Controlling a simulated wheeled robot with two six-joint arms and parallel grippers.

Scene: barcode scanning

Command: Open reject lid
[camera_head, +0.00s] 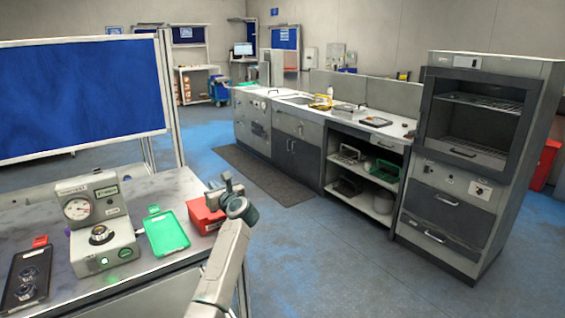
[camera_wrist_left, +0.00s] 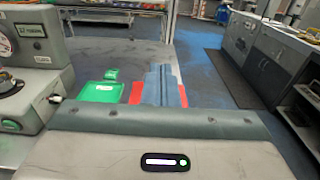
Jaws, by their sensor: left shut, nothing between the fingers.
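The red reject box (camera_head: 203,218) stands at the right end of the grey bench, beside the green tray. Its top looks covered by a red lid, though my gripper hides part of it. My left gripper (camera_head: 220,187) is shut and empty, above the far right part of the box; I cannot tell whether it touches the lid. In the left wrist view, the shut fingers (camera_wrist_left: 161,86) lie in front of the red box (camera_wrist_left: 136,93), with red showing on both sides. My right gripper is not in view.
A green tray (camera_head: 166,234) lies left of the box, next to a grey gauge device (camera_head: 103,251) with a lit green button. A black tray (camera_head: 27,275) with round parts is farther left. A blue panel (camera_head: 80,98) stands behind; floor is open to the right.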

